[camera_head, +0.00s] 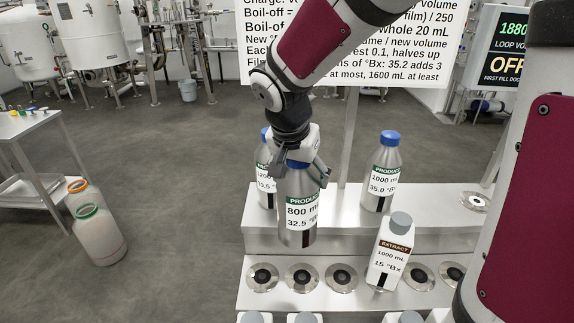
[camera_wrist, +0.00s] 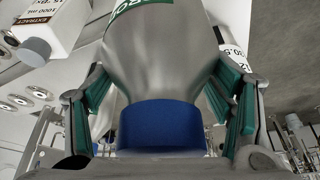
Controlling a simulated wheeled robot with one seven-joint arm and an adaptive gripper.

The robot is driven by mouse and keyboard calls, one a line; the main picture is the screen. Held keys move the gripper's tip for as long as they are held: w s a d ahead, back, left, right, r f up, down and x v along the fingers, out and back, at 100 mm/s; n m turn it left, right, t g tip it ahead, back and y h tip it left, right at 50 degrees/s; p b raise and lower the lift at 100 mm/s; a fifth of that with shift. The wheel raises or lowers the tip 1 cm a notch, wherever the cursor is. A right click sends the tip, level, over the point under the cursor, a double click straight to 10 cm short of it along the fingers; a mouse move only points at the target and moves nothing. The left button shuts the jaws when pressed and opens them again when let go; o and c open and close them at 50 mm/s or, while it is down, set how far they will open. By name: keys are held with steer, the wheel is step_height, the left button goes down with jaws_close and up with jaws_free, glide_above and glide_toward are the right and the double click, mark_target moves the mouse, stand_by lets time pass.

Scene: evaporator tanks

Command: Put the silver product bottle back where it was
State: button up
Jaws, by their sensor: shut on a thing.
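My gripper (camera_head: 298,172) is shut on a silver product bottle (camera_head: 297,232) labelled 800 mL, 32.5 °Bx. The bottle hangs upright, its base in front of the upper step's front edge in the head view; I cannot tell its exact height. In the wrist view its blue cap (camera_wrist: 161,125) and silver shoulder (camera_wrist: 165,60) sit between the green finger pads. A second silver product bottle (camera_head: 265,190) stands behind it, partly hidden. A third, labelled 1000 mL, 35.0 °Bx (camera_head: 382,172), stands on the upper step (camera_head: 345,215) to the right.
The lower step (camera_head: 322,302) has several round seats, some bare, such as this one (camera_head: 301,278). A white extract bottle (camera_head: 390,250) stands there. A bare seat (camera_head: 474,202) shows on the upper step's right. Grey-capped bottles (camera_head: 306,318) line the front. A sign (camera_head: 400,60) stands behind.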

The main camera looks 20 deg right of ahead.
steer(key=w+d+f+p, duration=0.2)
steer(key=w+d+f, duration=0.1)
steer(key=w+d, duration=1)
steer(key=shift+d+f+p, duration=0.15)
steer(key=shift+p, duration=0.15)
steer(key=shift+f, duration=0.1)
steer(key=o, duration=2)
steer(key=shift+f, duration=0.1)
steer(key=shift+c, duration=0.2)
